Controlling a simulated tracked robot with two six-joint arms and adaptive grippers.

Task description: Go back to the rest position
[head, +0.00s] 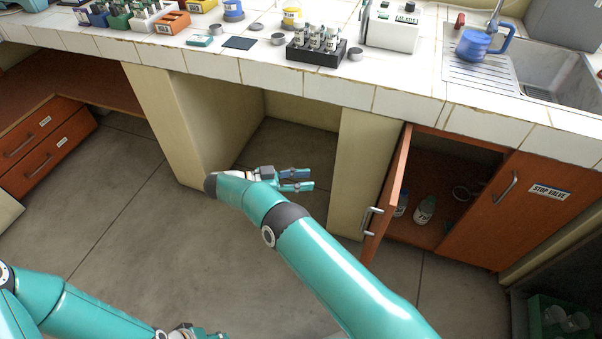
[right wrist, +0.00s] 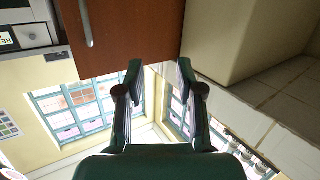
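My right gripper (head: 309,180) is in front of the open recess under the tiled counter, left of the open cabinet door. In the right wrist view its two fingers (right wrist: 159,75) stand apart with nothing between them, so it is open and empty. My left gripper (head: 200,333) is low at the bottom edge of the head view, mostly cut off. Its fingers cannot be made out.
The open cabinet door (head: 388,195) juts out right of my right gripper; bottles (head: 424,210) stand inside. The tiled counter (head: 300,85) above holds a black vial rack (head: 316,55) and a blue jug (head: 474,45). The floor (head: 150,230) at left is clear.

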